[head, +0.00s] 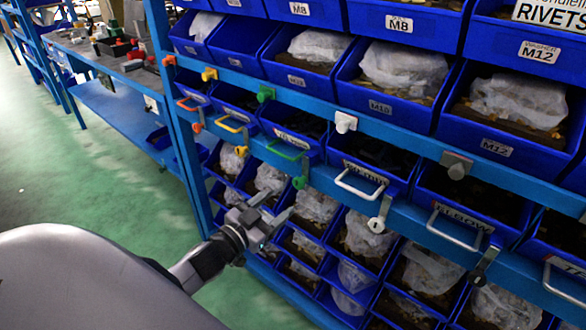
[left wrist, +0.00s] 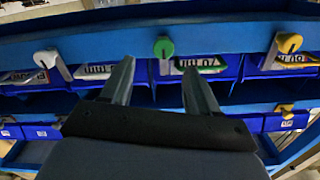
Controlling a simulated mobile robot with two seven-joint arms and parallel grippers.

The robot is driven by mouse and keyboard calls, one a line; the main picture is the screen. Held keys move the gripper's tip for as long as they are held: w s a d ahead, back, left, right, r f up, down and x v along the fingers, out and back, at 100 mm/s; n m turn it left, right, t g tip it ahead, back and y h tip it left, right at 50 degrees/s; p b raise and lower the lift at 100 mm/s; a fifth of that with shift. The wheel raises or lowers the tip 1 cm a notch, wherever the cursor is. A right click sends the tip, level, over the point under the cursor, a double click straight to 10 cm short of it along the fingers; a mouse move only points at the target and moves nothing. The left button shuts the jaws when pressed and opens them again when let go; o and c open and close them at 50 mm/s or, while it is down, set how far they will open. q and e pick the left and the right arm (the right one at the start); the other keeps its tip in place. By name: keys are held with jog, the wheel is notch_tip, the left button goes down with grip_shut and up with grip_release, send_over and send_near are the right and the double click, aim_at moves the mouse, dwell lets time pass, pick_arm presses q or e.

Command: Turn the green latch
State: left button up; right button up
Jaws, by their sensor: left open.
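A green latch (head: 265,94) with a round-ended knob sits on the upper blue rail of the rack, between a yellow latch and a white one. Another green latch (head: 300,182) sits lower, under a green drawer handle (head: 287,149). My left gripper (head: 280,204) is open and empty, below the lower green latch in the head view. In the left wrist view, where drawer labels appear upside down, a green latch (left wrist: 164,47) lies just beyond and between my open fingertips (left wrist: 158,68), apparently not touched. I cannot tell which of the two it is. My right gripper is not in view.
Blue bins with bagged parts fill the rack above and below the rails. A white latch (head: 345,122), a yellow latch (head: 209,74) and a grey latch (head: 456,164) stick out nearby. Drawer handles (head: 360,186) project too. Green floor (head: 100,180) is open at left.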

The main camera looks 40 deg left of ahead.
aim_at(297, 183)
pick_arm(q)
jog(key=shift+w+r, duration=0.15)
jog(key=shift+w, duration=1.7)
jog(key=shift+w+r, duration=0.15)
jog(key=shift+w, duration=1.7)
jog(key=shift+c, duration=0.2)
jog(key=c, duration=1)
